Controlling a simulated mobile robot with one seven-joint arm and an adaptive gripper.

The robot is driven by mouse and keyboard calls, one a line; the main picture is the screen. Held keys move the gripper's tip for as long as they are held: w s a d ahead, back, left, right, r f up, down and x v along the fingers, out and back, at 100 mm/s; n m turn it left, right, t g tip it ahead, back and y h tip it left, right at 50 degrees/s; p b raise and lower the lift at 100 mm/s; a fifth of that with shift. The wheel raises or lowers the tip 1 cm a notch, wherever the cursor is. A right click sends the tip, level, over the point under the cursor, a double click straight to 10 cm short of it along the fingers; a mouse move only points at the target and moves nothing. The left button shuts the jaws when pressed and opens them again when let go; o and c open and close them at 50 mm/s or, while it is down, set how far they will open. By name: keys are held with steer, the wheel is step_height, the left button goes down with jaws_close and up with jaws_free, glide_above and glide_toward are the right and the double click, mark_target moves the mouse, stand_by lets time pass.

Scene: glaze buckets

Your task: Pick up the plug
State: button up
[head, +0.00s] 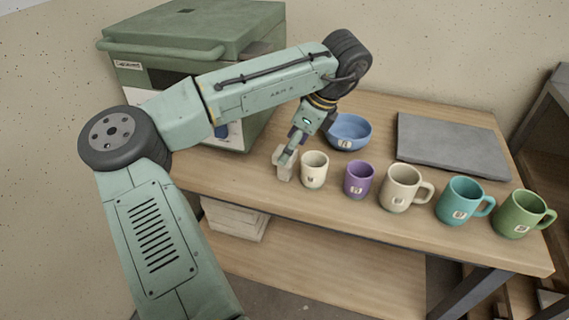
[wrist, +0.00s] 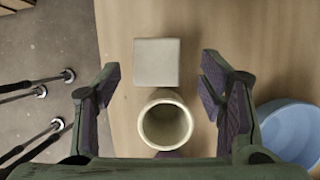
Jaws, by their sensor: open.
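A small pale grey block (head: 284,164), the thing that best fits the plug, stands near the table's front left edge. In the wrist view its square top (wrist: 158,62) lies in the gap between my finger lines, with space on both sides. My gripper (head: 296,147) points down at the block and is open. In the wrist view my gripper (wrist: 160,80) has its two fingers wide apart, with nothing held. A cream cup (head: 314,170) stands right beside the block, and its round mouth (wrist: 165,124) also shows between the fingers.
A purple cup (head: 359,179), a beige mug (head: 401,189), a teal mug (head: 460,201) and a green mug (head: 521,214) line the table's front. A blue bowl (head: 349,133) and a grey slab (head: 452,146) lie behind. A green box-shaped kiln (head: 150,65) stands back left.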

steer(key=x, duration=0.4)
steer(key=shift+s+a+f+p, duration=0.15)
steer(key=shift+f+p, duration=0.1)
steer(key=shift+p, duration=0.15)
steer(key=shift+c, duration=0.2)
steer(key=c, duration=1.3)
steer(key=shift+o, duration=0.2)
steer(key=shift+r, duration=0.1)
steer(key=shift+r, duration=0.5)
step_height(320, 180, up, 2)
steer(key=shift+r+b, duration=0.1)
steer(key=shift+b, duration=0.4)
steer(key=s+a+b, duration=0.1)
steer(key=s, duration=0.6)
steer(key=s+a+r+b, duration=0.1)
steer(key=s+a, duration=0.1)
steer(key=s, duration=0.6)
steer(key=shift+s+a+r, duration=0.3)
steer(key=shift+r, duration=0.05)
